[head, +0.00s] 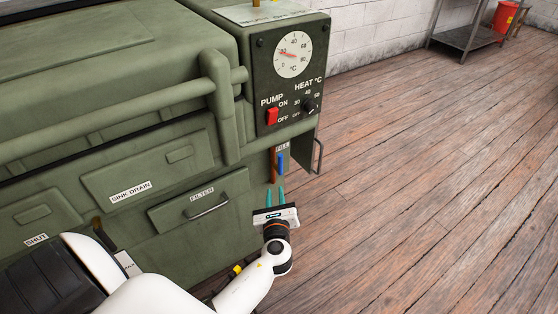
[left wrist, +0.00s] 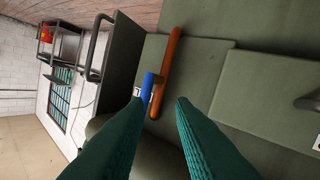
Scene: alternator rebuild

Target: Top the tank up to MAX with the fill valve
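The fill valve's blue handle (head: 281,163) stands upright under a FILL label on the green machine's right end, beside a copper-coloured pipe (head: 273,166). My left gripper (head: 275,197) is just below the handle, with its teal fingers pointing up towards it. In the left wrist view, the fingers (left wrist: 160,100) are apart with nothing gripped. The blue handle (left wrist: 148,88) shows ahead of them, nearer the left finger, and the pipe (left wrist: 168,70) is beside it. My right gripper is out of view.
The green machine (head: 110,60) fills the left side. Its panel has a temperature dial (head: 292,54), a red pump switch (head: 272,116) and a heat knob (head: 309,107). A filter drawer handle (head: 207,206) and a side handle (head: 319,157) stick out nearby. The wooden floor to the right is clear.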

